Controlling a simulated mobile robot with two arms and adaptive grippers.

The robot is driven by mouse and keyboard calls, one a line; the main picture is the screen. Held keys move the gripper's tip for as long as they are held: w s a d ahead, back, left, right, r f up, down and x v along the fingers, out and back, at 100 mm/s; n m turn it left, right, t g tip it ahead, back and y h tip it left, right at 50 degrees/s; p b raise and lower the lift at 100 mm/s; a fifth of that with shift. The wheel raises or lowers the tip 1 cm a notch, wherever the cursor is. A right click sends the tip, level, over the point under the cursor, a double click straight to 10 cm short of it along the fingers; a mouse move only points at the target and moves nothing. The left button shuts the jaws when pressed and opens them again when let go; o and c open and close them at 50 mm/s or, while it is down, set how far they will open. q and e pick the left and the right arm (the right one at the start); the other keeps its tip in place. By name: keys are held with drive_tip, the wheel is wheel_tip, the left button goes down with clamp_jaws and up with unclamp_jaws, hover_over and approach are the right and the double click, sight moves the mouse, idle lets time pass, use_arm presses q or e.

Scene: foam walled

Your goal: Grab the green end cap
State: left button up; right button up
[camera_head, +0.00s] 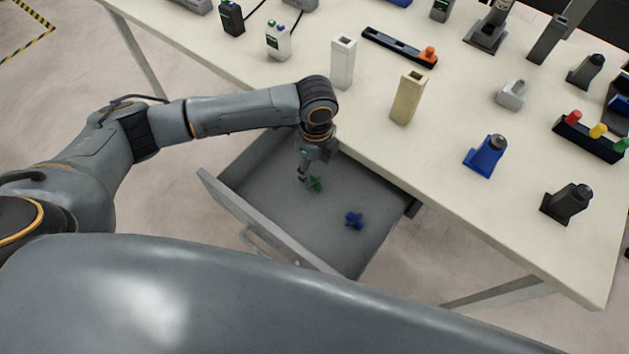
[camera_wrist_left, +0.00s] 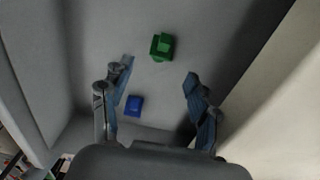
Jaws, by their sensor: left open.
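The green end cap (camera_head: 316,184) lies on the floor of the open grey drawer (camera_head: 268,207). In the left wrist view the green end cap (camera_wrist_left: 162,47) sits ahead of the fingertips, roughly centred between them. My left gripper (camera_head: 307,175) reaches down into the drawer right beside the green cap in the head view. In the left wrist view my left gripper (camera_wrist_left: 158,72) is open, with nothing between its fingers. A blue piece (camera_head: 354,220) lies in the drawer to the right of the green cap; a blue piece also shows in the left wrist view (camera_wrist_left: 134,105). My right gripper is not seen.
The drawer walls stand close around my left gripper. The white table (camera_head: 437,145) overhangs the drawer's far side. On it stand a white block (camera_head: 343,63), a tan block (camera_head: 408,98) and a blue part (camera_head: 485,157). The drawer floor is otherwise clear.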

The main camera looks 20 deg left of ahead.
sight(316, 180)
use_arm(q)
drive_tip(key=shift+f, duration=3.6)
drive_tip(key=c, duration=1)
